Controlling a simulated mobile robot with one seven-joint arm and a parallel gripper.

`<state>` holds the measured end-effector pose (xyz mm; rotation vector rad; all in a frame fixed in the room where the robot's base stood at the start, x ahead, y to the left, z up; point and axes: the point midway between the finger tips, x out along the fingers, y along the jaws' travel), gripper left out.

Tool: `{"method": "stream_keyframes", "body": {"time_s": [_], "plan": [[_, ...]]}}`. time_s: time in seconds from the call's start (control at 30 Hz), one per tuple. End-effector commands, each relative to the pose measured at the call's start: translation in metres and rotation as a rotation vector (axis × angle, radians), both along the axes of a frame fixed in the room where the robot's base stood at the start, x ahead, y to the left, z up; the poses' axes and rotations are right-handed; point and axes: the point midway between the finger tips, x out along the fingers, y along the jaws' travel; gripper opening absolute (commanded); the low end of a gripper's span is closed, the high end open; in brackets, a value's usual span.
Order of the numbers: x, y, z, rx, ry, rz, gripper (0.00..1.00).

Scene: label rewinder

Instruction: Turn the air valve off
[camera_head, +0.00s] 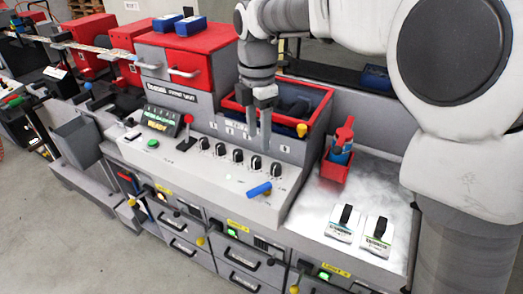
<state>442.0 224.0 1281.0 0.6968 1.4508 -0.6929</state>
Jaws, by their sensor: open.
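A blue lever (259,189), which looks like the air valve handle, sits at the front right of the grey sloped control console (190,190). It lies slanted, its right end higher in the picture. No label beside it can be read, so I cannot tell which position is off. My gripper (258,148) hangs pointing down over the back of the console, in front of the red-edged bin. Its two fingers are apart with nothing between them. In the picture it is above the blue lever and apart from it.
Several black knobs (237,156) line the console near my gripper. A red-handled lever (187,130) and a lit display (160,120) are to the left. A red-rimmed bin (318,109) stands behind. A red holder (336,168) and two white pads (376,232) are right.

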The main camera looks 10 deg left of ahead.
Motion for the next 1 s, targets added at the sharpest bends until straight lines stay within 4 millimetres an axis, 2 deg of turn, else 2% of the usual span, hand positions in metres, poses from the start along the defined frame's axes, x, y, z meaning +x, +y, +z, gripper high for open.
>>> {"method": "stream_keyframes", "body": {"time_s": [0.13, 0.27, 0.8, 1.0], "plan": [[0.001, 0.005, 0.001, -0.001, 0.009, 0.033, 0.55], [0.001, 0.004, -0.011, -0.003, 0.011, 0.035, 0.55], [0.000, 0.004, -0.124, -0.003, 0.013, 0.033, 0.55], [0.001, 0.004, -0.156, -0.002, 0.010, 0.032, 0.55]]}}
